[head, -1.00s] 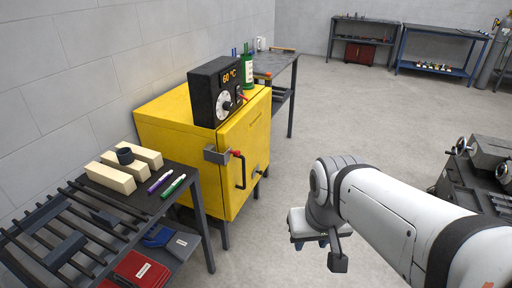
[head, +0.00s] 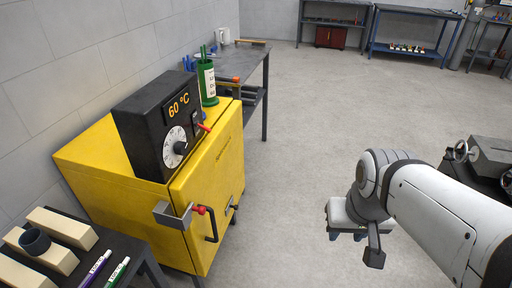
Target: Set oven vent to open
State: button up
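The yellow oven (head: 90,165) stands against the left wall with its door (head: 212,170) shut. A black control box (head: 150,115) on top reads 60 °C and carries a white round dial (head: 174,147). A small red-tipped lever (head: 204,127) sticks out at the box's right side. A red-knobbed latch (head: 198,209) and a black handle (head: 212,230) are on the door front. I cannot tell which part is the vent control or its setting. My gripper (head: 347,236) hangs right of the oven, well apart from it, empty, its dark fingertips apart.
A dark table (head: 100,252) with cream blocks (head: 62,228), a black ring and pens stands at the lower left. A green bottle (head: 208,85) is behind the control box. A grey bench (head: 240,62) stands beyond. Machinery (head: 485,165) is at right. The floor between is clear.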

aim_at(236, 207)
jog(key=u, duration=0.5)
jog(key=i, duration=1.15)
jog(key=u, duration=0.85)
